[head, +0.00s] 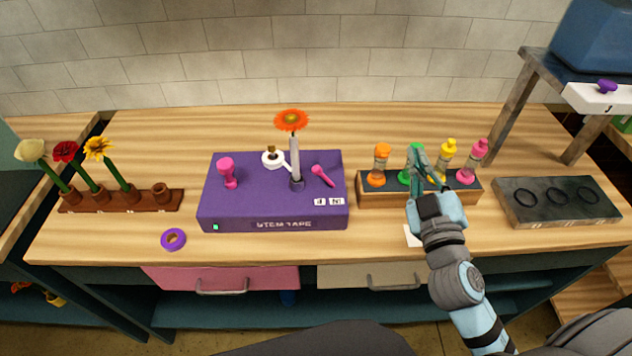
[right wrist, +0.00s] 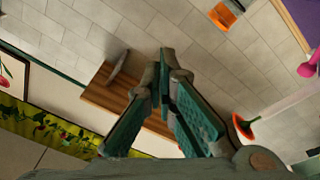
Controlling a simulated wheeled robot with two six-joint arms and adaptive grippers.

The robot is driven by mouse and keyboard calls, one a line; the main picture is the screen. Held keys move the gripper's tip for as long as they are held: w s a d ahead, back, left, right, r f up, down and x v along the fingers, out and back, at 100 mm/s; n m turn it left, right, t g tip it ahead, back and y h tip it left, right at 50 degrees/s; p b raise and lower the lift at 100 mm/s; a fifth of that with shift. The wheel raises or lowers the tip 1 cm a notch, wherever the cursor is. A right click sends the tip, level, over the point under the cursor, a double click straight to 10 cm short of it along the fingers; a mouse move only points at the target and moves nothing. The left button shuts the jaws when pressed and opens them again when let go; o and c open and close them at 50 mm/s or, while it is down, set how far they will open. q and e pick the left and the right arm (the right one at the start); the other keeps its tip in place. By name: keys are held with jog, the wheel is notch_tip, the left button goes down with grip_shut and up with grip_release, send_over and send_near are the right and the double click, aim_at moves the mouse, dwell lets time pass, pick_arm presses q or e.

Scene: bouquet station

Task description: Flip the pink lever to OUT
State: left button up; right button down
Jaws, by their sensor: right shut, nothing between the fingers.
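The purple stem tape box (head: 235,205) sits in the middle of the bench. A slim pink lever (head: 324,176) is on the right of its top, slanting from upper left to lower right. Two small white labels (head: 328,202) lie in front of it, too small to read surely. A thicker pink knob (head: 227,172) stands on the box's left. My right gripper (head: 416,163) is shut and empty over the bottle rack, right of the box and apart from the lever. Its shut fingers show in the right wrist view (right wrist: 166,88). My left gripper is out of view.
An orange flower (head: 291,120) stands upright in the box, beside the lever. The wooden rack (head: 405,197) holds several coloured bottles, the green one partly behind my fingers. A flower stand (head: 130,200) and purple tape roll (head: 173,239) are left; a dark tray (head: 550,212) is right.

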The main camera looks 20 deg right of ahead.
jog(key=a+r+n+t+y, duration=0.3)
jog(key=a+r+n+y, duration=0.45)
jog(key=n+y, duration=0.25)
jog(key=a+f+n+g+y, duration=0.2)
jog(key=a+n+g+y, duration=0.4)
jog(key=n, duration=0.4)
notch_tip(320, 180, down, 13)
jog(key=n+g+h, duration=0.2)
jog(key=n+g, duration=0.3)
jog(key=g, duration=0.2)
jog(key=shift+w+r, duration=0.15)
jog(key=shift+r, duration=0.05)
